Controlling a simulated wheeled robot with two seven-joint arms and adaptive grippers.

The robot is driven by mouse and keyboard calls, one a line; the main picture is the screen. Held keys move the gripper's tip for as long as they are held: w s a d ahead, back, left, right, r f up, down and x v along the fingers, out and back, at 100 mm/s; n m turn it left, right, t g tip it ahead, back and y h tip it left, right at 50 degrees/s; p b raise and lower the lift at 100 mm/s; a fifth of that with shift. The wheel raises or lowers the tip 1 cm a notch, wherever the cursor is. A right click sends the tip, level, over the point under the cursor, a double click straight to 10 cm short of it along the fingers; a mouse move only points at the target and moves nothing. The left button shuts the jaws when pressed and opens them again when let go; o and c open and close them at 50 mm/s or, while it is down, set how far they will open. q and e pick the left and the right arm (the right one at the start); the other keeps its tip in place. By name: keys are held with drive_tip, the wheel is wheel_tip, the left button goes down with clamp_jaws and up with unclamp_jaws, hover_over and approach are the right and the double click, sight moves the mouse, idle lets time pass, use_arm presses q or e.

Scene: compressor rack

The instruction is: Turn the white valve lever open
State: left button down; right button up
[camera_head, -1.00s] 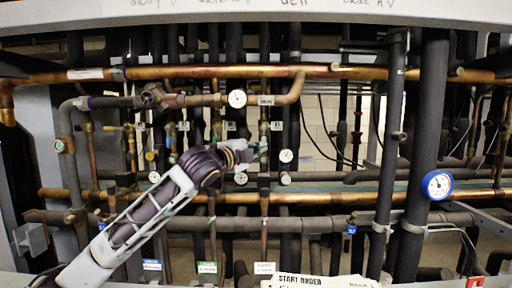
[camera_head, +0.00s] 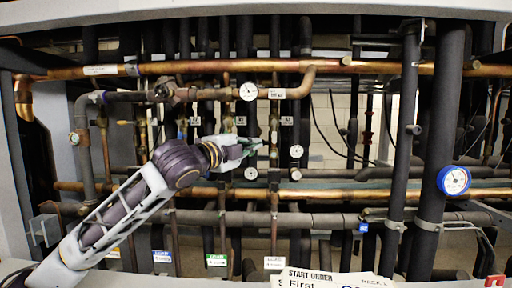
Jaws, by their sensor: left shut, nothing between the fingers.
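My left arm comes in from the lower left, and its gripper (camera_head: 250,148) is in front of the copper and black pipes near the middle of the rack. Its grey-green fingers point right and are shut, with nothing between them. The fingertips are just left of a thin vertical copper pipe (camera_head: 274,130) with a small valve body. A white valve lever cannot be made out clearly. It may be hidden behind the gripper or too small to tell. My right gripper is not in view.
White-faced gauges (camera_head: 296,151) sit right of and around the fingers. A long copper pipe (camera_head: 200,68) runs across above. Thick black vertical pipes (camera_head: 440,130) and a blue-rimmed gauge (camera_head: 454,180) stand on the right. A paper sign (camera_head: 325,279) is at the bottom.

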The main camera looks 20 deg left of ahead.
use_arm(q)
drive_tip(key=shift+v, duration=1)
